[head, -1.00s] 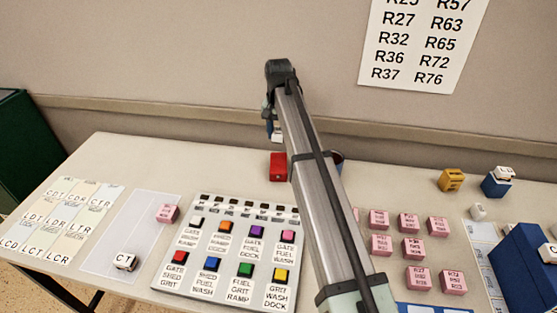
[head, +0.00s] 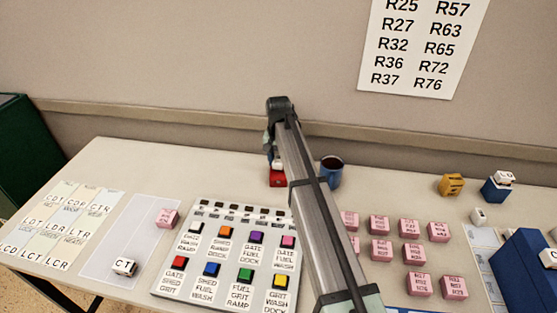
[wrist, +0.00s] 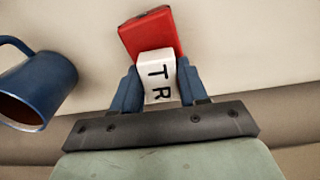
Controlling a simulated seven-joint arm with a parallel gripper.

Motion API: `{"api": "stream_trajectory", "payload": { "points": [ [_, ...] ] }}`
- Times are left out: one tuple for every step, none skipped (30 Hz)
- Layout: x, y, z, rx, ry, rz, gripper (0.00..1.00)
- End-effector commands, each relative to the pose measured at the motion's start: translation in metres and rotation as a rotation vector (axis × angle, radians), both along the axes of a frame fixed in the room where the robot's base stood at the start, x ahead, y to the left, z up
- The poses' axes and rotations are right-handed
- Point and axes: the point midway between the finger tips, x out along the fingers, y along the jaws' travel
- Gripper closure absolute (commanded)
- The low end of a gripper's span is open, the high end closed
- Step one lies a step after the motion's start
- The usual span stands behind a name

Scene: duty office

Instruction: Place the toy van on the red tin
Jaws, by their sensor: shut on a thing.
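The toy van (wrist: 157,80), a white block with the black letters T and R on its visible face, is between the two blue fingers of my gripper (wrist: 157,88). My gripper is shut on it. The red tin (wrist: 150,35) lies just beyond the van in the wrist view, and the van covers its near edge. In the head view the red tin (head: 278,181) stands near the back of the table, partly behind my arm. My gripper (head: 273,157) is directly above it, with a bit of white low between the fingers. I cannot tell whether van and tin touch.
A dark blue mug (head: 332,172) stands close to the right of the tin. A panel of coloured buttons (head: 228,255) is in front. Several pink blocks (head: 409,229) stand at the right. A yellow toy (head: 452,185) is at the back right. The table left of the tin is clear.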

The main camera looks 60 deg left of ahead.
Motion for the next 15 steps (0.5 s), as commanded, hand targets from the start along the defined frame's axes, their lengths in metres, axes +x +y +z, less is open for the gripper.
{"api": "stream_trajectory", "payload": {
  "points": [
    [0.0000, 0.0000, 0.0001, 0.000, 0.000, 0.000, 0.86],
    [0.0000, 0.0000, 0.0001, 0.000, 0.000, 0.000, 0.86],
    [0.0000, 0.0000, -0.0002, 0.000, 0.000, 0.000, 0.86],
    [-0.0001, -0.0001, -0.0007, -0.001, 0.001, 0.000, 0.86],
    [-0.0001, -0.0001, -0.0014, -0.001, 0.001, 0.000, 0.86],
    [-0.0001, -0.0001, -0.0025, -0.001, 0.001, 0.000, 0.86],
    [-0.0001, -0.0001, -0.0033, -0.001, 0.001, 0.000, 0.86],
    [-0.0001, -0.0001, -0.0032, -0.001, 0.001, 0.000, 0.55],
    [0.0000, 0.0000, -0.0031, -0.001, 0.001, 0.000, 0.51],
    [0.0000, 0.0000, -0.0030, -0.001, 0.001, 0.000, 0.48],
    [0.0000, 0.0000, -0.0030, -0.001, 0.001, 0.000, 0.45],
    [-0.0001, -0.0001, -0.0029, -0.001, 0.001, 0.000, 0.42],
    [-0.0001, -0.0001, -0.0029, -0.001, 0.001, 0.000, 0.39],
    [-0.0001, -0.0001, -0.0029, -0.001, 0.001, 0.000, 0.36],
    [-0.0001, -0.0001, -0.0028, -0.001, 0.001, 0.000, 0.32]
  ]
}}
